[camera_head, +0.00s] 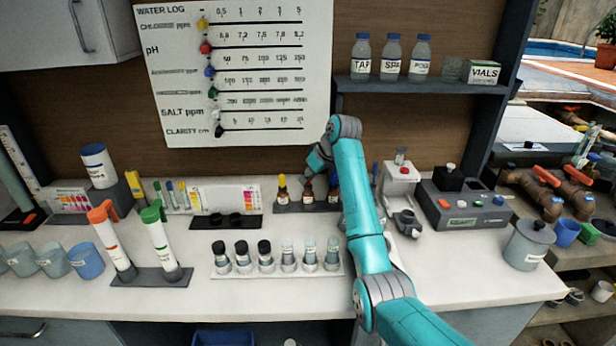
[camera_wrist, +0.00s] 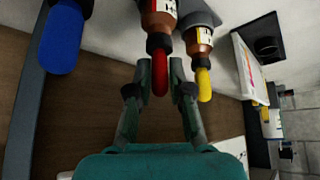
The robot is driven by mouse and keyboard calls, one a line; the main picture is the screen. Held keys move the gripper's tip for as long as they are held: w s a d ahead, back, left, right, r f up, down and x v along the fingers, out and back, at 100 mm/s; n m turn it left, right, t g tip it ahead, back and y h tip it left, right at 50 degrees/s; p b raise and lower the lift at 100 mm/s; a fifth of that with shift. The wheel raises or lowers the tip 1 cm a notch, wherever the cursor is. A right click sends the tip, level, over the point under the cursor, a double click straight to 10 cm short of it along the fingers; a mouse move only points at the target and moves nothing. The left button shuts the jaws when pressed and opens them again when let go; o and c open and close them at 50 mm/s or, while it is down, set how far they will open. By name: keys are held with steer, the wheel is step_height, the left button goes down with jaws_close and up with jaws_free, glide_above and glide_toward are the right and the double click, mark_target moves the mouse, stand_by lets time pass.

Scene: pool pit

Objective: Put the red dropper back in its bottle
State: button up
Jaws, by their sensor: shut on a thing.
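The red dropper (camera_wrist: 160,74) has a red bulb and a black collar, and my gripper (camera_wrist: 160,80) is shut on it in the wrist view. The collar lines up with the neck of a brown bottle (camera_wrist: 158,18) with a red-marked label and appears to meet its mouth; I cannot tell how firmly it sits. In the head view my gripper (camera_head: 310,172) is over the dropper rack (camera_head: 292,208), at the red-labelled bottle (camera_head: 307,196). My gripper and arm partly hide the bottle's top and the rack's right end.
The yellow-topped bottle (camera_head: 281,190) stands close left of the red one. A blue dropper (camera_wrist: 62,38) is on the other side in the wrist view. Sample vials (camera_head: 265,258) stand in front; a grey device (camera_head: 462,208) is right. Bare counter lies at front right.

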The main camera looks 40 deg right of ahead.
steer(key=shift+f, duration=0.15)
steer(key=o, duration=0.7)
steer(key=shift+r, duration=3.5)
